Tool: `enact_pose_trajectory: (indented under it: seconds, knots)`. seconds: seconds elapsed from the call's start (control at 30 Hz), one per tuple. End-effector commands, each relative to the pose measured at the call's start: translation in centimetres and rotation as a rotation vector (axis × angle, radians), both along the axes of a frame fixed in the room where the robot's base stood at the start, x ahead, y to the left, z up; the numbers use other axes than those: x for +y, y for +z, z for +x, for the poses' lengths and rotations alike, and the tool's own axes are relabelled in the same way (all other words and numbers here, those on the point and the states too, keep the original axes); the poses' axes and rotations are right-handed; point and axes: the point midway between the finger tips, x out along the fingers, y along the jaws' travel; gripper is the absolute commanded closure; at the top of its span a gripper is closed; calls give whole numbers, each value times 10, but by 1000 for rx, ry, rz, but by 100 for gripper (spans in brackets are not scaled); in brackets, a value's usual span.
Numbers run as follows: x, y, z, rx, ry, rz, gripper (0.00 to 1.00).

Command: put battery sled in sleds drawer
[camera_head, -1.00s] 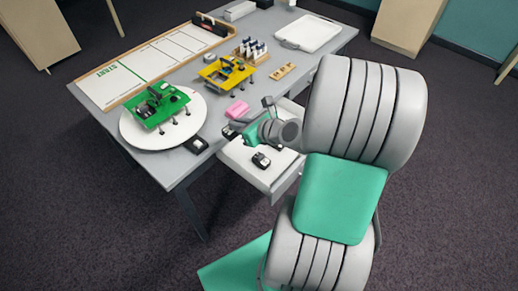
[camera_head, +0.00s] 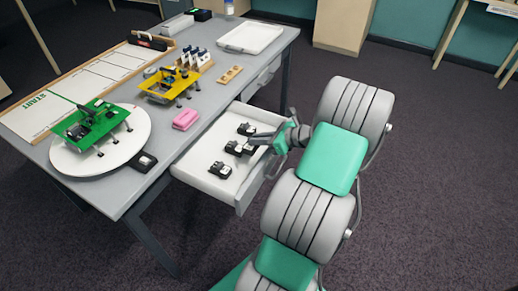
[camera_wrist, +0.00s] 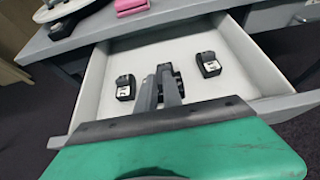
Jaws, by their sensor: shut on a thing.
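My gripper (camera_head: 252,144) reaches into the open white drawer (camera_head: 201,181) from the right. Its two dark fingers (camera_wrist: 160,90) are shut on a black-and-white battery sled (camera_head: 234,148), low over the drawer floor or touching it; I cannot tell which. In the wrist view the fingers mostly hide this held sled (camera_wrist: 166,70). Two other sleds lie in the drawer: one toward the front left (camera_head: 220,169), also at left in the wrist view (camera_wrist: 125,88), and one toward the back right (camera_head: 246,129), also at right in the wrist view (camera_wrist: 208,64).
The grey table (camera_head: 115,196) stands above the drawer. A black device (camera_head: 144,161) lies near its edge beside a white round plate (camera_head: 70,165) bearing a green rover (camera_head: 97,124). A pink block (camera_head: 186,119), a yellow rover (camera_head: 168,84) and a white tray (camera_head: 250,36) are further back.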

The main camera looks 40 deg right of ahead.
Motion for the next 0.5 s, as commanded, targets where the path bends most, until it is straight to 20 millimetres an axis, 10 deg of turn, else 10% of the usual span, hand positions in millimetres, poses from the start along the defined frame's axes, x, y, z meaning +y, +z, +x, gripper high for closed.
enact_pose_trajectory:
  seconds: [0.5]
  knots:
    - [-7, -39, 1, 0, 0, -1, 100]
